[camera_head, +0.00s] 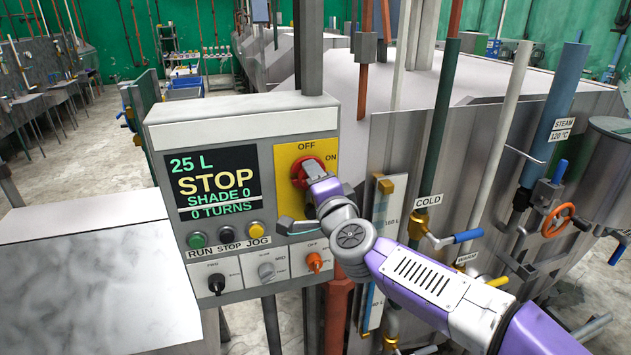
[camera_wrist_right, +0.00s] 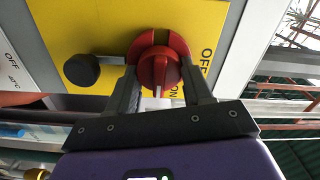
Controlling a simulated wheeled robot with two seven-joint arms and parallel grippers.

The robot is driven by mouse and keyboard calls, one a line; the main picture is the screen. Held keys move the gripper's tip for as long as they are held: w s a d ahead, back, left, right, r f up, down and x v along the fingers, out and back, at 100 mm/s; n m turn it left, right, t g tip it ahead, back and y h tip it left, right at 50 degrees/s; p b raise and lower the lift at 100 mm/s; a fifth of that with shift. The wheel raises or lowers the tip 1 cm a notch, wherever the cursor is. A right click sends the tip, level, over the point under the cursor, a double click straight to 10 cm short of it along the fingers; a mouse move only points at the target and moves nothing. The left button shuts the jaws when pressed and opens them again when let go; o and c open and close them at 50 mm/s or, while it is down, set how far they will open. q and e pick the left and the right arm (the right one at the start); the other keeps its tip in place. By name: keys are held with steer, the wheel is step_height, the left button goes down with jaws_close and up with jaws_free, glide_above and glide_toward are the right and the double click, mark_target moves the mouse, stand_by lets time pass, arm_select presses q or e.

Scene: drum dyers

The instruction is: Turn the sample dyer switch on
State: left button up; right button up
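The sample dyer's control box (camera_head: 225,122) stands in the middle of the head view, its display reading STOP. Its red rotary switch (camera_head: 299,172) sits on a yellow plate (camera_head: 288,154) marked OFF above and ON at the right. My right gripper (camera_head: 318,182) is at the switch and hides part of it. In the right wrist view the red switch (camera_wrist_right: 160,68) lies between the two fingers of my right gripper (camera_wrist_right: 161,80), which stand apart on either side of its raised grip. The grip runs up and down in that view, its lower end near the ON mark. My left gripper is out of view.
A grey lever (camera_head: 297,226) sticks out below the switch; its dark knob (camera_wrist_right: 82,70) is left of the fingers in the wrist view. Green, black and yellow buttons (camera_head: 227,234) and small selectors (camera_head: 267,271) lie lower. Pipes and valves (camera_head: 440,238) crowd the right.

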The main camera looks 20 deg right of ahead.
steer(key=o, duration=0.4)
steer(key=s, duration=0.7)
steer(key=shift+s+d, duration=0.1)
steer(key=shift+s, duration=0.2)
